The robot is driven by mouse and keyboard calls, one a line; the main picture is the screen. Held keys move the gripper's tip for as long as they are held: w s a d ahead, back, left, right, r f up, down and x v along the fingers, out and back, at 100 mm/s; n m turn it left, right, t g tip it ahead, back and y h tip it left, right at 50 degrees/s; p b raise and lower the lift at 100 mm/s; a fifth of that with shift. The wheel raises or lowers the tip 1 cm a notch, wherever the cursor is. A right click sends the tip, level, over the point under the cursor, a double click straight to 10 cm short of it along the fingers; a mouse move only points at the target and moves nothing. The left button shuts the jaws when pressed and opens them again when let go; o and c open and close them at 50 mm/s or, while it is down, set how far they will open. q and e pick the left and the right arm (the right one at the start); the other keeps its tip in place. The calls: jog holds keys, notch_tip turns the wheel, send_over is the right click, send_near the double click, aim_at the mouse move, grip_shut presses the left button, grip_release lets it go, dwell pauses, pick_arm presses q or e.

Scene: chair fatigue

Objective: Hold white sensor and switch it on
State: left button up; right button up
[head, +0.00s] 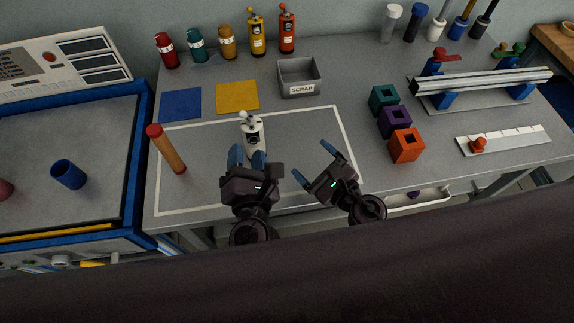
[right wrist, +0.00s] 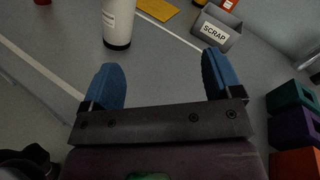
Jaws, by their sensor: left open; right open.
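The white sensor (head: 252,134), a pale upright cylinder with a dark base and a small fitting on top, stands on the grey table inside the white outline. Its lower part also shows in the right wrist view (right wrist: 118,22). My left gripper (head: 247,157) is open just in front of the sensor. Its blue fingertips overlap the sensor's foot in the head view, and I cannot tell whether they touch it. My right gripper (head: 316,164) is open and empty, to the right of the sensor. Its fingers show in the right wrist view (right wrist: 160,78), short of the sensor.
A red-topped wooden cylinder (head: 166,149) stands left of the sensor. The grey SCRAP bin (head: 299,90) is behind, with yellow (head: 237,96) and blue (head: 181,104) mats. Teal, purple and orange blocks (head: 406,146) stand right. Several coloured bottles line the back.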

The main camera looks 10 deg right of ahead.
aim_at(255, 141)
jog(key=w+a+r, duration=0.2)
jog(key=w+a, duration=0.1)
jog(key=w, duration=0.1)
jog(key=s+a+f+m, duration=0.1)
jog(key=a+f+m+y, duration=0.1)
jog(key=f, duration=0.1)
jog(key=s+a+f+m+y, duration=0.1)
jog(key=shift+s+f+m+g, duration=0.2)
jog(key=shift+s+m+g, duration=0.1)
jog(key=shift+s+g, duration=0.1)
jog(key=shift+w+f, duration=0.1)
jog(key=shift+y, duration=0.3)
jog(key=x, duration=1)
jog(key=shift+w+a, duration=0.2)
jog(key=shift+a, duration=0.05)
